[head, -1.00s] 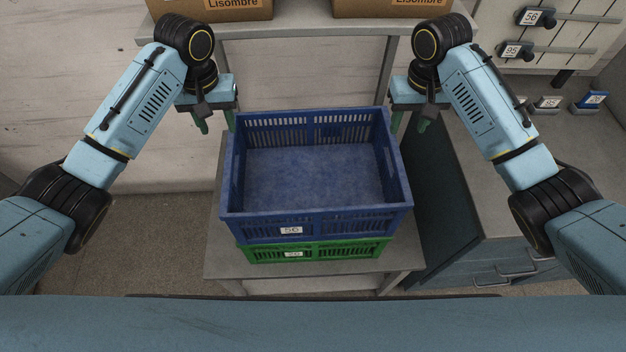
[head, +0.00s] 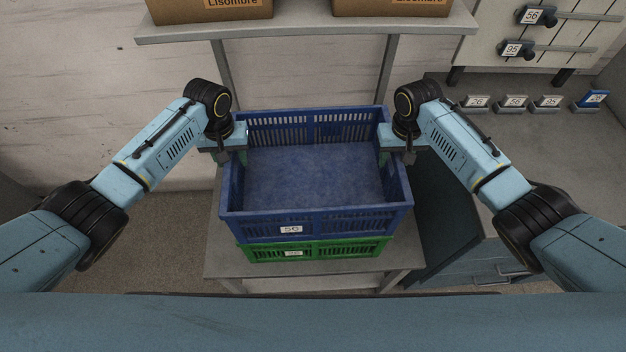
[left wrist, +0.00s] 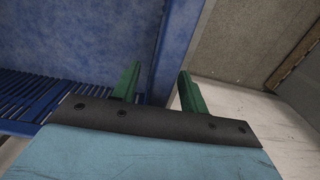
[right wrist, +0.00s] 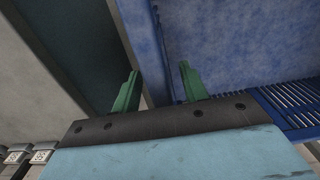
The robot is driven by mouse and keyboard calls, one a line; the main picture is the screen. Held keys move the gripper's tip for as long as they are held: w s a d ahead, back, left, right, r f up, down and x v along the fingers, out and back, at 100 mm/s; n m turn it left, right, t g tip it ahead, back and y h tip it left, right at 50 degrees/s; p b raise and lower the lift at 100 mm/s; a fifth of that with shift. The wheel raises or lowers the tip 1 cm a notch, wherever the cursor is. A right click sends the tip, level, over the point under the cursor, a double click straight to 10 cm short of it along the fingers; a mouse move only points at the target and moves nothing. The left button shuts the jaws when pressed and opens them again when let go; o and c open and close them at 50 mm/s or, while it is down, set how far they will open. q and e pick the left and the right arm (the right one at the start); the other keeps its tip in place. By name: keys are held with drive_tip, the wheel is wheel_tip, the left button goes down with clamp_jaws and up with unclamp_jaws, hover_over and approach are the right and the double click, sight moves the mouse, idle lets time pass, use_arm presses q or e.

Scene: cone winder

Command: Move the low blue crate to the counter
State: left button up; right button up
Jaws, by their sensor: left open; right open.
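The low blue crate (head: 318,222) sits on top of a green crate (head: 330,249), and its inside looks empty. A white label reading 56 is on its front side. My left gripper (head: 238,156) is open at the crate's left side wall. In the left wrist view its green fingers (left wrist: 157,90) stand apart, one on each side of the blue wall (left wrist: 172,50). My right gripper (head: 386,158) is open at the right side wall. In the right wrist view its fingers (right wrist: 158,88) stand on either side of the wall (right wrist: 160,50). Whether the fingers touch the wall is unclear.
The crates stand on a grey stand (head: 232,262). A grey counter (head: 490,150) with drawers below is at the right, with small numbered holders (head: 515,103) along its back. A shelf (head: 310,25) with cardboard boxes (head: 212,10) is behind. The counter's middle is clear.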

use_arm(q)
clamp_jaws()
use_arm(e)
clamp_jaws()
use_arm(q)
drive_tip(key=shift+r, duration=0.1)
